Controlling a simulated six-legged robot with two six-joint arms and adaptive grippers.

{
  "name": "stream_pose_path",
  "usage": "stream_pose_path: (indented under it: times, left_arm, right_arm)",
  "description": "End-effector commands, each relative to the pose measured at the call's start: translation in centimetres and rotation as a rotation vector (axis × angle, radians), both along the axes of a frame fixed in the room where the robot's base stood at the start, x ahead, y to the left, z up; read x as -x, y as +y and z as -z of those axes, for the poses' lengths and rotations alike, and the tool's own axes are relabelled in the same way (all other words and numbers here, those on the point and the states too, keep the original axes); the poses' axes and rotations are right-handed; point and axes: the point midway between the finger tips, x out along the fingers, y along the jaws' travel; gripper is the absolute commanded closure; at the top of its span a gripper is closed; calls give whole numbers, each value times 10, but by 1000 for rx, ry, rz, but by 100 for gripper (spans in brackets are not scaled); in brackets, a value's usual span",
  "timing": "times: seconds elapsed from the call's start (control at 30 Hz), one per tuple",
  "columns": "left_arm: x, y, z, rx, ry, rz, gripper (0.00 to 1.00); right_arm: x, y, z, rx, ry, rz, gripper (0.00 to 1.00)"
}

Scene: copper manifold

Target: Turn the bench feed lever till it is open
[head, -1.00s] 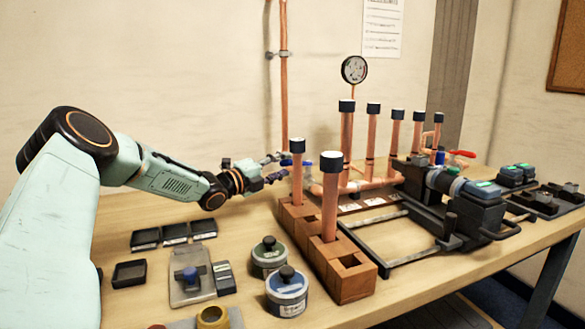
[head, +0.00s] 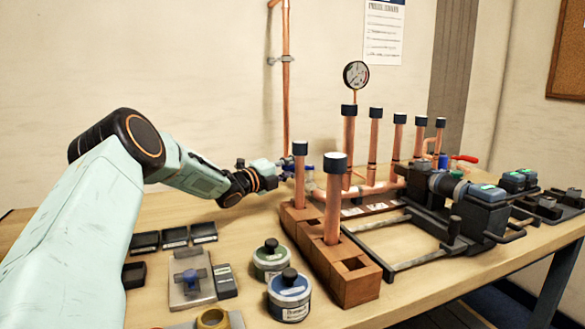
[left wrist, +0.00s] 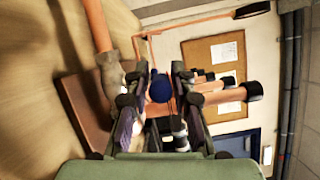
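A small blue handle (head: 309,167) shows on the copper pipework at the back of the bench, partly hidden behind an upright capped pipe. I take it for the bench feed lever. My left gripper (head: 285,171) is right beside it, partly behind the same pipe. In the left wrist view my left gripper's fingers (left wrist: 163,82) stand apart. A round blue end (left wrist: 160,89) shows between them, and I cannot tell whether they touch it. The lever's angle is hard to read. My right gripper is not in view.
Capped copper pipes (head: 334,200) stand in brown blocks (head: 352,283) close right of my arm. Two round tins (head: 289,297) and dark trays (head: 174,236) lie in front. A pressure gauge (head: 356,75), a red handle (head: 464,158) and a black clamp rig (head: 482,210) are farther right.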

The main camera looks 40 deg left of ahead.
Motion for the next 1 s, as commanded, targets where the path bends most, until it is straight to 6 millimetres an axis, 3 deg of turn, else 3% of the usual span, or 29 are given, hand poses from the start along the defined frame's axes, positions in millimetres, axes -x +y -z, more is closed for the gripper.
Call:
stream_pose_path:
  times: [0.23,0.77,1.0]
  left_arm:
    - [0,0,-1,0,-1,0,100]
    - [1,2,-1,1,-2,-5,100]
    - [-8,-7,-1,-1,-4,-8,100]
  right_arm:
    - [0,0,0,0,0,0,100]
    - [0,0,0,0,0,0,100]
    - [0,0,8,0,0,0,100]
